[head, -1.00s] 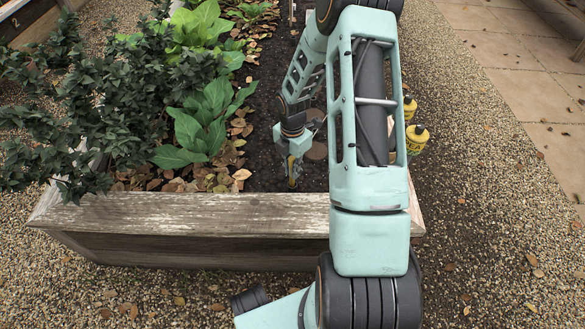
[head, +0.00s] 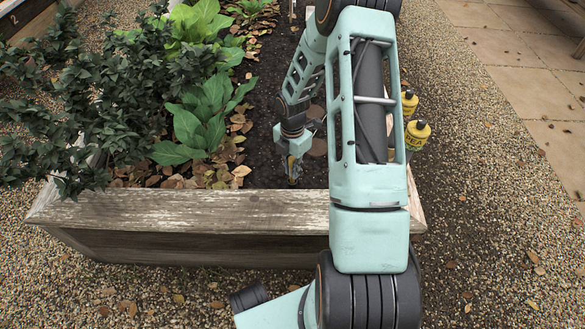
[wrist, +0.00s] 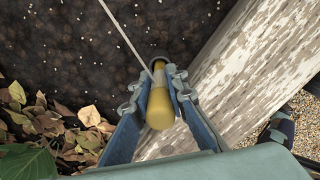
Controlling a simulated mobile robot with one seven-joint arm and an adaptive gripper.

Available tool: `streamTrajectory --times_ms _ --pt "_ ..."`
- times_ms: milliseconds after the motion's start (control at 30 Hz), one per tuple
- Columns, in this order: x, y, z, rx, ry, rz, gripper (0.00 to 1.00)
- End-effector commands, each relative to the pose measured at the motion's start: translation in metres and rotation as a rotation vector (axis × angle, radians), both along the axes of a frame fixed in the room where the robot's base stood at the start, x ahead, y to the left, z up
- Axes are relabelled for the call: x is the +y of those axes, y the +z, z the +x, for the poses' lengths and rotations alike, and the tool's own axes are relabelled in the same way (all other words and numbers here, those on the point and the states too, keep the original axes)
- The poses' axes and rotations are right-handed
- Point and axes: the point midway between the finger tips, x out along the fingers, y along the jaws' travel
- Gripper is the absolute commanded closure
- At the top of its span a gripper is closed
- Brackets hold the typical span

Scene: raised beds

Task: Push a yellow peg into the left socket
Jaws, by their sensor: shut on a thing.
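My gripper (head: 294,171) is low over the dark soil, just inside the front board of the raised bed. In the wrist view its fingers (wrist: 157,80) are shut on a yellow peg (wrist: 159,108), one on each side. The peg's rounded near end faces the camera. Its far end points down to a grey ring (wrist: 158,62) at the soil, which looks like a socket. I cannot tell how deep the peg sits in it. Only a little of the peg (head: 293,181) shows in the head view. I cannot make out a second socket.
A weathered wooden board (head: 190,208) edges the bed, close beside my gripper. Leafy plants (head: 202,125) and dry leaves (head: 195,178) lie left of it. A thin pale line (wrist: 122,35) runs across the wrist view. Yellow bottles (head: 416,138) stand right of the bed.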

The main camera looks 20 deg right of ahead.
Motion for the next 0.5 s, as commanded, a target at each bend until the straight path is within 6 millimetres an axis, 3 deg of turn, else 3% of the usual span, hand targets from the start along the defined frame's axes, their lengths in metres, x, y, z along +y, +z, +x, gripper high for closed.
streamTrajectory --times_ms 433,467,500 --pt "0.0000 -0.0039 0.0001 0.000 0.000 0.000 1.00" --pt "0.0000 -0.0039 0.0001 0.000 0.000 0.000 0.85" --pt "0.0000 -0.0039 0.0001 0.000 0.000 0.000 0.80"
